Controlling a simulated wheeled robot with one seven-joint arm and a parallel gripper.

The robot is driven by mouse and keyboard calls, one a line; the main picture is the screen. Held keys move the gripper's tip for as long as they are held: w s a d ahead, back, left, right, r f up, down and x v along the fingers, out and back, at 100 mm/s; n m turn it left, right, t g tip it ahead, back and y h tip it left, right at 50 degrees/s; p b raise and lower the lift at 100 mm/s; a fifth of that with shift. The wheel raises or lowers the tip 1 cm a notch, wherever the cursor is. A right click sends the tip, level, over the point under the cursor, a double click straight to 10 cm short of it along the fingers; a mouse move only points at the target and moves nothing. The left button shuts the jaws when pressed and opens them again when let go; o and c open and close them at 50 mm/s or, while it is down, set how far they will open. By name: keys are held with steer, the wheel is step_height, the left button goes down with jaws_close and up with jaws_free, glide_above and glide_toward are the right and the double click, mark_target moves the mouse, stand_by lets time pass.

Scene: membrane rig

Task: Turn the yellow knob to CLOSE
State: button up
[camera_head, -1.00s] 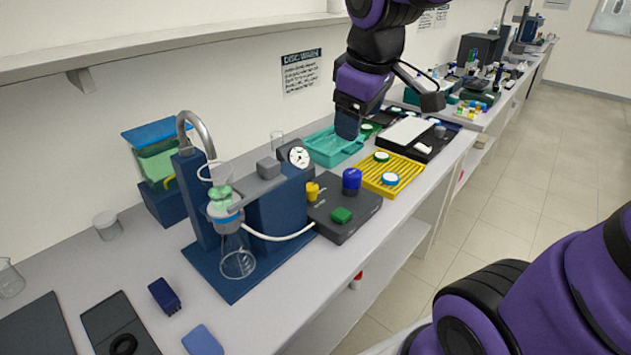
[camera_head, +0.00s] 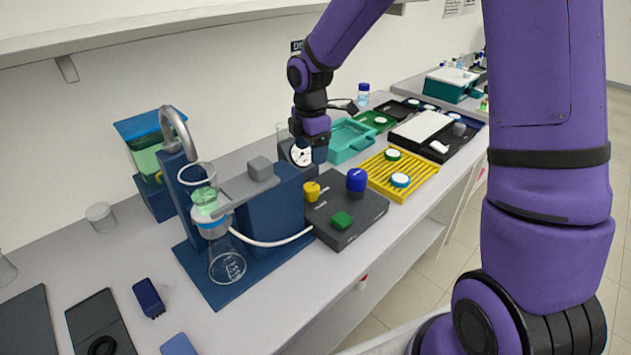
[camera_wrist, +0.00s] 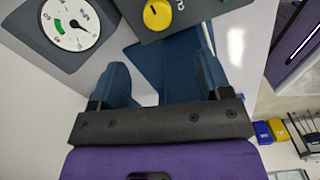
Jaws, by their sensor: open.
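The yellow knob (camera_head: 312,191) stands on the left part of a dark grey control box (camera_head: 341,230), next to a blue knob (camera_head: 356,181) and a green rocker (camera_head: 342,220). In the wrist view the yellow knob (camera_wrist: 157,14) is at the top edge, with a dark line across its face and partly cut-off lettering beside it. My gripper (camera_wrist: 160,75) is open and empty, its two blue fingers apart, and it does not touch the knob. In the head view my gripper (camera_head: 318,152) is above and behind the knob, next to the gauge.
A glass flask (camera_head: 227,262) with a funnel and white hose stands left of the box. A yellow ribbed rack (camera_head: 402,178) and a teal tray (camera_head: 350,139) lie to the right.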

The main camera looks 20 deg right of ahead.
mark_target(311, 186)
steer(key=f, duration=1.1)
steer(key=shift+w+f, duration=0.25)
steer(key=shift+f, duration=0.05)
steer(key=c, duration=0.9)
